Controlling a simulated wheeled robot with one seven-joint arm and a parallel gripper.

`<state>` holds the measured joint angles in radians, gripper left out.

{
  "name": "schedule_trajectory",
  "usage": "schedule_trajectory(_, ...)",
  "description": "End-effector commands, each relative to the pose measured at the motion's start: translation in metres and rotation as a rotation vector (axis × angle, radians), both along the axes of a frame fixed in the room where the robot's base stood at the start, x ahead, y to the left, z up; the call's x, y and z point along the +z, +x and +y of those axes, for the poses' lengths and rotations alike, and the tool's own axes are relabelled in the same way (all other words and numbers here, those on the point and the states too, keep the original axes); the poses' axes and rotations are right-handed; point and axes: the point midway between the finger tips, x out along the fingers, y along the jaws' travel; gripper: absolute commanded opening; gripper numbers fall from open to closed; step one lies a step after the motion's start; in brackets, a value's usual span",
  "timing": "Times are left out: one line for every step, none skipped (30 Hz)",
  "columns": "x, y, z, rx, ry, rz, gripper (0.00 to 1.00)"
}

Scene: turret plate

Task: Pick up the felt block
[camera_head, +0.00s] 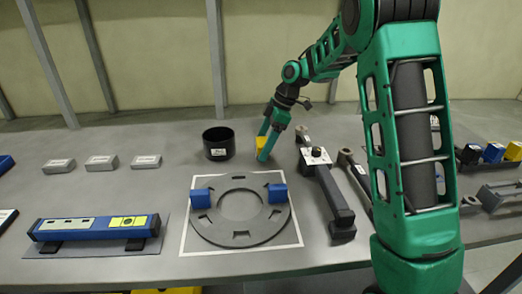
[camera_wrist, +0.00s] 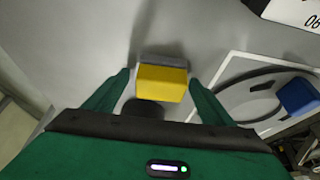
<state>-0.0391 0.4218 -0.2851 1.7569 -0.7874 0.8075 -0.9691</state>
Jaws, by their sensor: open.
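A yellow block with a grey layer along one side, which I take for the felt block (camera_wrist: 162,82), is between the two fingers of my gripper (camera_wrist: 160,88) in the wrist view. A narrow gap shows on each side of it, so the fingers look apart from it. In the head view the yellow block (camera_head: 260,143) is partly hidden by my green fingers. My gripper (camera_head: 266,146) is open and low over the grey table, right of the black cup. I cannot tell whether the block touches the table.
A black cup (camera_head: 218,144) stands left of my gripper. In front lies a grey ring plate (camera_head: 240,232) with blue blocks (camera_head: 201,198) on a white-edged square. A dark long tool (camera_head: 328,194) lies close on the right. Bare table separates the cup from the small grey blocks (camera_head: 101,163).

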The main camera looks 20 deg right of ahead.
Motion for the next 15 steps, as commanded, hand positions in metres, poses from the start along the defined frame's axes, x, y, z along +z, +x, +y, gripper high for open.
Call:
schedule_trajectory(-0.0037, 0.0, 0.0021, 0.001, -0.001, 0.001, 0.77)
schedule_trajectory(-0.005, 0.0002, 0.0024, 0.001, -0.001, 0.0, 0.77)
schedule_trajectory(-0.0057, 0.0004, 0.0024, 0.001, -0.001, 0.0, 0.77)
schedule_trajectory(-0.0058, 0.0006, 0.0024, 0.001, -0.001, -0.001, 0.77)
schedule_trajectory(-0.0058, 0.0005, 0.0022, 0.001, -0.001, -0.001, 0.77)
schedule_trajectory(-0.0056, 0.0005, 0.0021, 0.001, -0.001, -0.001, 0.77)
schedule_trajectory(-0.0056, 0.0005, 0.0021, 0.001, -0.001, -0.001, 0.77)
schedule_trajectory(-0.0055, 0.0005, 0.0022, 0.001, -0.001, -0.001, 0.77)
schedule_trajectory(-0.0054, 0.0005, 0.0022, 0.001, -0.001, -0.001, 0.69)
schedule_trajectory(-0.0054, 0.0005, 0.0022, 0.001, -0.001, -0.001, 0.62)
schedule_trajectory(-0.0054, 0.0005, 0.0022, 0.001, -0.001, -0.001, 0.55)
schedule_trajectory(-0.0054, 0.0005, 0.0022, 0.001, -0.001, -0.001, 0.46)
schedule_trajectory(-0.0054, 0.0005, 0.0022, 0.001, -0.001, -0.001, 0.38)
schedule_trajectory(-0.0054, 0.0005, 0.0022, 0.001, -0.001, -0.001, 0.31)
schedule_trajectory(-0.0054, 0.0005, 0.0022, 0.001, -0.001, -0.001, 0.31)
